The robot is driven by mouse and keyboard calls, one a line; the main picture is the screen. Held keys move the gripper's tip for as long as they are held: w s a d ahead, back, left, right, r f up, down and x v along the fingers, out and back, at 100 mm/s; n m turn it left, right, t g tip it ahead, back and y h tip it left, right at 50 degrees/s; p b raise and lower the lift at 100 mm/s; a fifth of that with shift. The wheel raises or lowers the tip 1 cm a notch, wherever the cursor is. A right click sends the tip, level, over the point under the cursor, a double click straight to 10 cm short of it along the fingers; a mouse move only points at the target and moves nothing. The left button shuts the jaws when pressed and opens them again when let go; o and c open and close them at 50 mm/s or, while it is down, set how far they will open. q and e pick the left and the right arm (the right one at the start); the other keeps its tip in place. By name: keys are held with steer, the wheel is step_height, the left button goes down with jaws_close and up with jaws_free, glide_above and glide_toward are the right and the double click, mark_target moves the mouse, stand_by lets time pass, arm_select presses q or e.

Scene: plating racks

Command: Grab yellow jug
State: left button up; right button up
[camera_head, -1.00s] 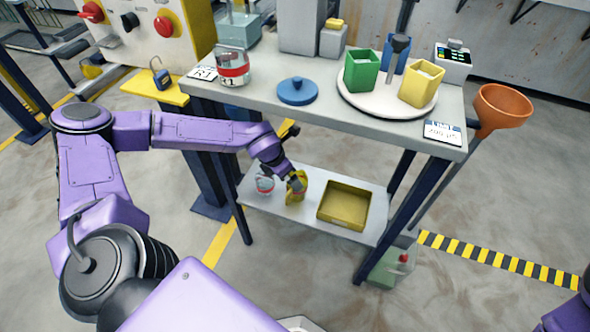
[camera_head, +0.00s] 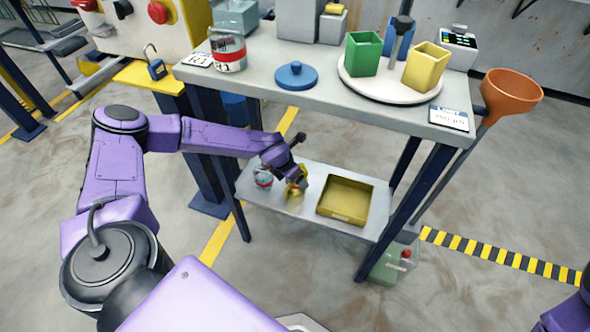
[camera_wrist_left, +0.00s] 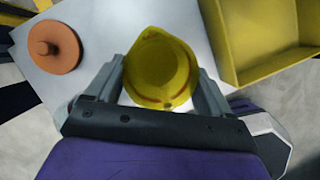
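The yellow jug (camera_head: 293,195) stands on the lower shelf, partly hidden by my left gripper (camera_head: 297,184). In the left wrist view I look down on the jug (camera_wrist_left: 160,70), a round yellow body with a dark rim. The two grey fingers of my left gripper (camera_wrist_left: 160,80) stand on either side of it, very close to its sides. I cannot tell whether they press on it. My right gripper is out of view; only a bit of my right arm shows at the lower right corner.
A yellow tray (camera_head: 362,188) lies to the right. The table top (camera_head: 330,100) overhangs the shelf. A green canister (camera_head: 388,266) stands below.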

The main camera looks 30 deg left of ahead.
arm_select(q)
steer(key=c, duration=0.5)
